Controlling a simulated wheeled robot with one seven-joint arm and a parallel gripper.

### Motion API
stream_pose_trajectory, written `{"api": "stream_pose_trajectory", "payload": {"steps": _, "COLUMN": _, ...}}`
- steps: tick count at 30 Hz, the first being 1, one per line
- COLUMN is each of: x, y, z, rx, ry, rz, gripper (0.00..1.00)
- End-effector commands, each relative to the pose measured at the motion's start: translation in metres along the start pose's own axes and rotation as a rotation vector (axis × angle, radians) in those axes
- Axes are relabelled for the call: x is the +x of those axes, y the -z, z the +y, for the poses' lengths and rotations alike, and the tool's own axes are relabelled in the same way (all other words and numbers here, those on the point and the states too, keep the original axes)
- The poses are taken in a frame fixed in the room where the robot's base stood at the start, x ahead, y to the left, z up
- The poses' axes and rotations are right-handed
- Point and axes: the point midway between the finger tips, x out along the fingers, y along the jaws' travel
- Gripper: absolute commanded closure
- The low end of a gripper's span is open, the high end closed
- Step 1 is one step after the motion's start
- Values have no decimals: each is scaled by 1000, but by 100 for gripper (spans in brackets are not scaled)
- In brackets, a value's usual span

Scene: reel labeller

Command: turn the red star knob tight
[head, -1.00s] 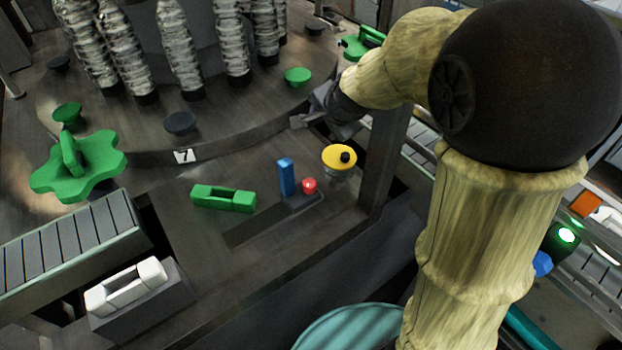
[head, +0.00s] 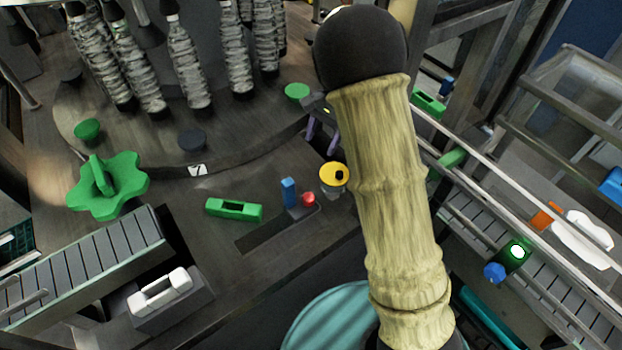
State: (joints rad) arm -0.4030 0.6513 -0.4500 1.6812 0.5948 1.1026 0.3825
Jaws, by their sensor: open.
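A small red knob (head: 309,199) sits beside an upright blue lever (head: 289,192) on a slotted part of the machine top; I cannot tell whether it is star-shaped. It is the only red knob I make out. My gripper (head: 320,149) is partly hidden behind my arm. Its two fingers are apart and point down, with nothing seen between them. It is above and behind the yellow round knob (head: 331,175), up in the picture from the red knob and apart from it.
A large green star-shaped handwheel (head: 108,187) stands at the left. A green handle (head: 234,209) lies left of the blue lever. A white handle (head: 160,291) is at the front left. A roller conveyor (head: 500,235) runs at the right.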

Motion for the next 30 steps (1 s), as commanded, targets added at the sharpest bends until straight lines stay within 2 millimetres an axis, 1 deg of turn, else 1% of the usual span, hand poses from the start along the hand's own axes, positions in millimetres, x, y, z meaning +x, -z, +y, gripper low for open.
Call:
{"api": "stream_pose_trajectory", "payload": {"steps": 1, "x": -13, "y": -4, "z": 2, "rx": -7, "ry": -32, "rz": -28, "gripper": 48}}
{"api": "stream_pose_trajectory", "payload": {"steps": 4, "x": -19, "y": -8, "z": 7, "rx": -19, "ry": -80, "rz": -79, "gripper": 48}}
{"api": "stream_pose_trajectory", "payload": {"steps": 8, "x": -20, "y": -10, "z": 10, "rx": -28, "ry": -109, "rz": -112, "gripper": 48}}
{"api": "stream_pose_trajectory", "payload": {"steps": 19, "x": -17, "y": -10, "z": 11, "rx": -27, "ry": -110, "rz": -114, "gripper": 48}}
{"api": "stream_pose_trajectory", "payload": {"steps": 22, "x": -12, "y": -11, "z": 12, "rx": -26, "ry": -111, "rz": -115, "gripper": 48}}
{"api": "stream_pose_trajectory", "payload": {"steps": 25, "x": -2, "y": -12, "z": 13, "rx": -26, "ry": -112, "rz": -116, "gripper": 48}}
{"api": "stream_pose_trajectory", "payload": {"steps": 30, "x": 24, "y": -16, "z": 16, "rx": -25, "ry": -113, "rz": -116, "gripper": 48}}
